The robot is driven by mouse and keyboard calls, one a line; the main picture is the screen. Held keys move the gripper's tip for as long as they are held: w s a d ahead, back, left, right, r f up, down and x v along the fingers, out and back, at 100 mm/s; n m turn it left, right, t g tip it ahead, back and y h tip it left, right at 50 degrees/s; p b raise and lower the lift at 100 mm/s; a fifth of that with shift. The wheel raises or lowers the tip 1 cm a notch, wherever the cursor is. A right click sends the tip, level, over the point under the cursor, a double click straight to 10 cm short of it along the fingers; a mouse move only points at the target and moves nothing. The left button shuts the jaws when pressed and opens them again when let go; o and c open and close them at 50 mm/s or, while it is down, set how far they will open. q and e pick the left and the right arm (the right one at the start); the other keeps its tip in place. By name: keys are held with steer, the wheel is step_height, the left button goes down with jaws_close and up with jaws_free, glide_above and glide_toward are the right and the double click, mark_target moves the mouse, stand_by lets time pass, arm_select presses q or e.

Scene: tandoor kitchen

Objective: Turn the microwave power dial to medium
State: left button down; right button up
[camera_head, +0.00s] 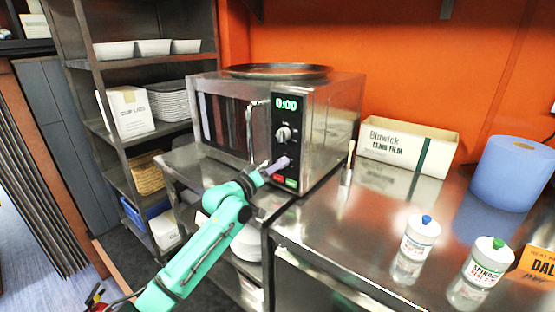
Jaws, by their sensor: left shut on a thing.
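The steel microwave (330,120) stands on the counter with its door closed and its clock reading 0:00. Its control panel (294,113) has a round silver upper dial (284,133) in plain view. My left gripper (277,166) is at the lower part of the panel, below that dial, with its purple fingers shut. It appears shut on a lower dial, which the fingers mostly hide, so its setting cannot be read. A red button (279,178) and a green button (291,183) sit just under the fingers. My right gripper is not in view.
A dark round tray (277,71) lies on the microwave. To the right are a cling film box (408,145), a blue roll (512,172) and two white-labelled bottles (420,237) (482,266). A shelf rack (117,64) stands at left.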

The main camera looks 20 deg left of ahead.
arm_select(q)
steer(key=n+p, duration=0.2)
steer(key=n, duration=0.3)
steer(key=shift+p, duration=0.4)
steer(key=shift+n, duration=0.3)
steer(key=c, duration=0.5)
jaws_free()
steer(key=shift+s, duration=0.1)
steer(key=b+v, duration=0.1)
steer(key=v, duration=1.3)
steer(key=shift+s+a+f+b, duration=0.1)
steer(key=shift+s+f+b, duration=0.05)
steer(key=shift+b, duration=0.2)
